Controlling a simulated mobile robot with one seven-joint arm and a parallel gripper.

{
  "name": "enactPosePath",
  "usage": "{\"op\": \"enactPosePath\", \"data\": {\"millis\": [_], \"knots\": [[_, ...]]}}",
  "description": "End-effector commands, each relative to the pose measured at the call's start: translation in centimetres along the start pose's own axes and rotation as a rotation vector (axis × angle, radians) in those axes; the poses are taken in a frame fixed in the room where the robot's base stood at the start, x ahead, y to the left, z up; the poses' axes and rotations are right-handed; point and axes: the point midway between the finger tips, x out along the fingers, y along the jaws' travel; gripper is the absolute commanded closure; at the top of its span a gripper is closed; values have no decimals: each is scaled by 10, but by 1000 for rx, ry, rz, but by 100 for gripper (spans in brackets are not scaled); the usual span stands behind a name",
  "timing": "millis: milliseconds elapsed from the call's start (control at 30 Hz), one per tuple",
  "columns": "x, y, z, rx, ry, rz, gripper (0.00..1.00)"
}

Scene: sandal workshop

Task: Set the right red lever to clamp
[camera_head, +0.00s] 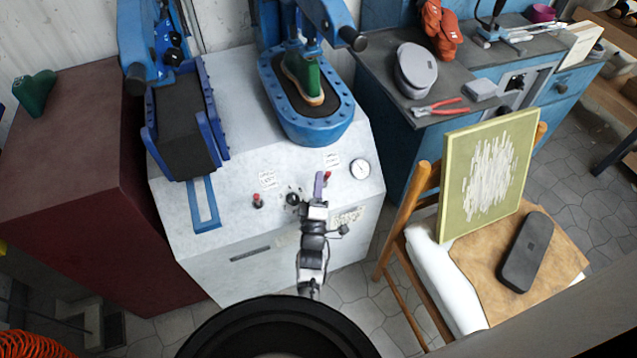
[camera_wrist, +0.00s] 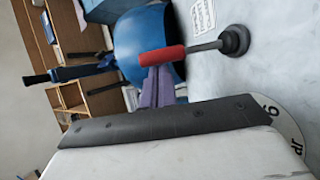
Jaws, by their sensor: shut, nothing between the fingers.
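The right red lever (camera_head: 327,175) is on the white machine's sloped front panel, just beside my gripper (camera_head: 319,184), which partly hides it in the head view. In the wrist view its red handle (camera_wrist: 162,55) points left from a metal stem on a dark round base (camera_wrist: 233,41). My purple fingers (camera_wrist: 157,84) are shut and empty, with their tips right at the handle; I cannot tell whether they touch it. A left red lever (camera_head: 257,200) stands further left on the panel. The small labels by the levers are too small to read.
A round gauge (camera_head: 361,168) is right of the lever. A black knob (camera_head: 292,198) is between the levers. Above is a blue press tray (camera_head: 312,130) with a green shoe form (camera_head: 304,78). A wooden chair (camera_head: 400,225) with a framed panel (camera_head: 487,172) stands at right.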

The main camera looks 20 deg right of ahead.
Motion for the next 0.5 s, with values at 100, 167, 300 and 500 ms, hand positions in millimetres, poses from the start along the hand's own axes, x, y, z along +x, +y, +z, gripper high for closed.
{"op": "enactPosePath", "data": {"millis": [100, 167, 300, 500], "knots": [[-2, -1, 1, 6, 0, 14, 100], [-2, -2, 1, 10, 0, 21, 100], [-4, -2, 2, 19, 0, 40, 100], [-6, -3, 3, 35, 0, 70, 100]]}}
